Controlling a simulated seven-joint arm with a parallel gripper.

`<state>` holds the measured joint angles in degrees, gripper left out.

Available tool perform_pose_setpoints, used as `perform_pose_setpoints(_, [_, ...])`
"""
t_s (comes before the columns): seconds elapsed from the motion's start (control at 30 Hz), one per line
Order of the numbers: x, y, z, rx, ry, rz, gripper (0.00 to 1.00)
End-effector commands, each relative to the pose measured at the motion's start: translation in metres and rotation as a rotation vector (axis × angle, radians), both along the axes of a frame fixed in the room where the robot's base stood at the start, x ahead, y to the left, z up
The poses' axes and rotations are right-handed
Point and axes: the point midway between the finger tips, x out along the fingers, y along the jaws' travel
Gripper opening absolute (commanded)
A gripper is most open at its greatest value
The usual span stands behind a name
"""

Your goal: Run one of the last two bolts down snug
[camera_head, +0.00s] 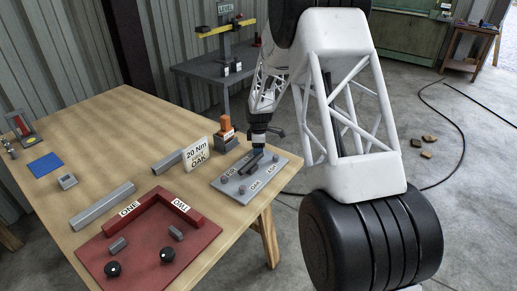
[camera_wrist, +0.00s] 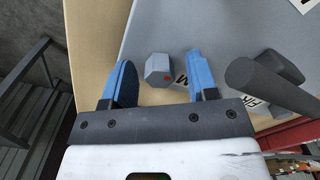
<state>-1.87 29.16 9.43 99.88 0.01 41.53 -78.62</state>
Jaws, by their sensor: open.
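The grey plate (camera_head: 232,193) lies on the near right corner of the wooden table. It carries small bolts, such as one bolt (camera_head: 242,190) at its front left, and white labels including OAK. My gripper (camera_head: 258,151) is low over its back part. In the wrist view my gripper (camera_wrist: 161,80) is open, its two blue fingers apart. A grey hex bolt head (camera_wrist: 158,67) with a red dot shows between the fingers; I cannot tell its height against the fingertips. A label ending in M is partly hidden by the right finger. A dark bar-like tool (camera_wrist: 275,85) lies right of the fingers.
A card (camera_head: 197,154) reading "20 Nm OAK" stands behind the plate, beside an orange-topped block (camera_head: 226,128). A red tray (camera_head: 110,245) with knobs and grey pieces is at front left. Grey bars lie on the table.

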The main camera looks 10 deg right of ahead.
Motion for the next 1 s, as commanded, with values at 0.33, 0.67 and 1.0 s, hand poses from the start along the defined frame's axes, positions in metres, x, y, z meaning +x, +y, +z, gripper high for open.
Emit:
perform_pose_setpoints(0.33, [0.0,0.0,0.0002,0.0,0.0,0.0,0.18])
perform_pose_setpoints(0.67, [0.0,0.0,0.0003,0.0,0.0,-0.011,0.04])
perform_pose_setpoints(1.0, [-0.0001,-0.0002,0.0006,0.0,0.0,-0.136,0.04])
